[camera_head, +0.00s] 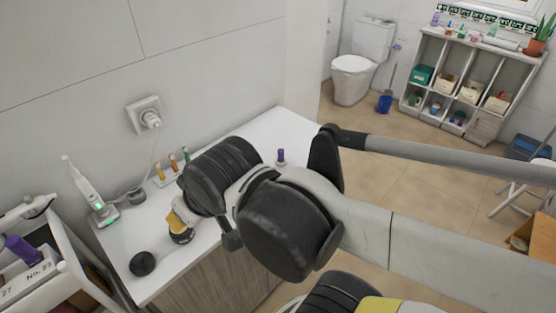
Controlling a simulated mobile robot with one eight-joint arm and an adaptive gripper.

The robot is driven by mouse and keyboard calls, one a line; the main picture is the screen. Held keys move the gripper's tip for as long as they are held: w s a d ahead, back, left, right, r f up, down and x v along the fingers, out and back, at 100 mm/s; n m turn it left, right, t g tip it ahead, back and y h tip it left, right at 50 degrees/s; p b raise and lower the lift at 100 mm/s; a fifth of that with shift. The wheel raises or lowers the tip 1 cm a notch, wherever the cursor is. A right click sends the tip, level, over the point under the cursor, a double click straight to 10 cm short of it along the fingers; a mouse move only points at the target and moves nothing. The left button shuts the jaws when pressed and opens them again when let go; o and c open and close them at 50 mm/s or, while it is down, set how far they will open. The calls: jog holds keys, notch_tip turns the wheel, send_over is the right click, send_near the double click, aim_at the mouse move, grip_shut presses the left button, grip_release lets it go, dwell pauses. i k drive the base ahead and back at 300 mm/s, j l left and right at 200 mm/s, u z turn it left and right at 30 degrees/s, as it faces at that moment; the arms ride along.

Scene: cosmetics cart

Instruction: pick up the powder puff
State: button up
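A black rounded object (143,264), possibly the powder puff, lies near the front left corner of the white countertop (122,236). A tan piece with a dark lower end (177,224) shows just right of it, below the end of my arm. I cannot tell whether this is a separate item or part of my gripper. My gripper is largely hidden behind the dark arm joints, above the counter. Its fingers cannot be made out, so I cannot see whether they touch or hold anything.
An electric toothbrush (85,185) stands at the counter's left back, with small bottles (173,163) along the wall. A purple-capped item (281,156) stands to the right. A white cart (70,276) adjoins the left. A toilet (362,65) and shelf (478,75) are beyond.

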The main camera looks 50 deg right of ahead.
aim_at(280, 161)
jog(key=z, duration=1.35)
